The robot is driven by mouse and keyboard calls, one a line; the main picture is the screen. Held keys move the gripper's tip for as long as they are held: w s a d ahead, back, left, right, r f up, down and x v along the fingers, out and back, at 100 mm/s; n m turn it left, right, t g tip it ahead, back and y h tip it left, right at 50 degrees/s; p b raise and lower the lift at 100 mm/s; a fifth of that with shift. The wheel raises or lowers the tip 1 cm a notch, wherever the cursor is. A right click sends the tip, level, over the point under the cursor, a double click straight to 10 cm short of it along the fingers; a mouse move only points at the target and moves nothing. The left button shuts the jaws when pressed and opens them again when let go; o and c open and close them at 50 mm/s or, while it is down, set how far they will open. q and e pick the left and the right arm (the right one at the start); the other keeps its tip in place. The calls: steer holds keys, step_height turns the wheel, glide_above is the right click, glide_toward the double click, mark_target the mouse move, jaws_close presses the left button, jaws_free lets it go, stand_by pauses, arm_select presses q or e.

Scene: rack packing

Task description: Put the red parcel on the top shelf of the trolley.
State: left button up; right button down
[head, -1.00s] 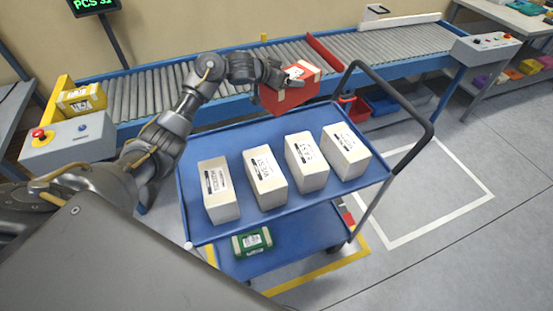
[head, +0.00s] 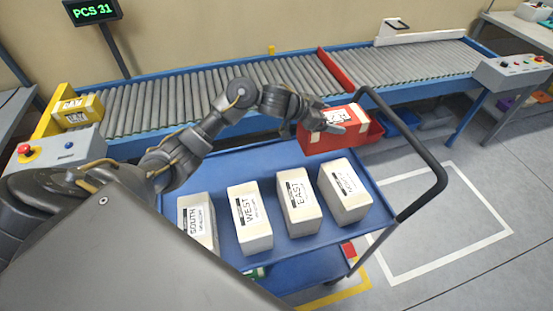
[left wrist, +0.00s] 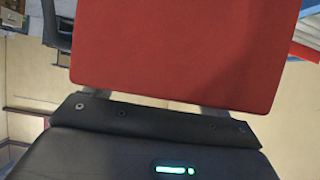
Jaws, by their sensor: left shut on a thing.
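My left gripper (head: 318,116) is shut on the red parcel (head: 318,141), a red box with pale tape and a white label. It holds the parcel above the far right part of the trolley's top shelf, near the handle. The parcel's red face (left wrist: 185,45) fills the upper middle of the left wrist view. The trolley's blue top shelf (head: 285,238) carries a row of white boxes labelled SOUTH (head: 197,225), WEST (head: 251,222), EAST and one more at the right (head: 345,195). My right gripper is not in view.
The black trolley handle (head: 410,140) rises close to the right of the parcel. A roller conveyor (head: 225,95) with a red bar (head: 342,70) runs behind. A yellow parcel (head: 77,110) sits at its left end. Bare shelf shows behind the white boxes.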

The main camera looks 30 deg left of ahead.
mark_target(298, 123)
arm_select(q)
steer(key=s+a+f, duration=0.1)
steer(key=a, duration=0.1)
steer(key=s+a+f+p, duration=0.1)
steer(key=a, duration=0.2)
steer(key=s+a+f+p, duration=0.1)
steer(key=s+a, duration=0.1)
steer(key=a, duration=0.1)
steer(key=shift+a+f, duration=0.1)
steer(key=shift+a, duration=0.1)
steer(key=s+a+f, duration=0.1)
steer(key=a+f, duration=0.2)
steer(key=f, duration=0.2)
steer(key=shift+s+a+f+p, duration=0.2)
steer(key=shift+s+a+p, duration=0.15)
steer(key=shift+p, duration=0.05)
steer(key=f, duration=0.2)
steer(key=f+p, duration=0.1)
steer(key=shift+s+a+f, duration=0.15)
steer(key=shift+a+f, duration=0.15)
steer(key=shift+f, duration=0.1)
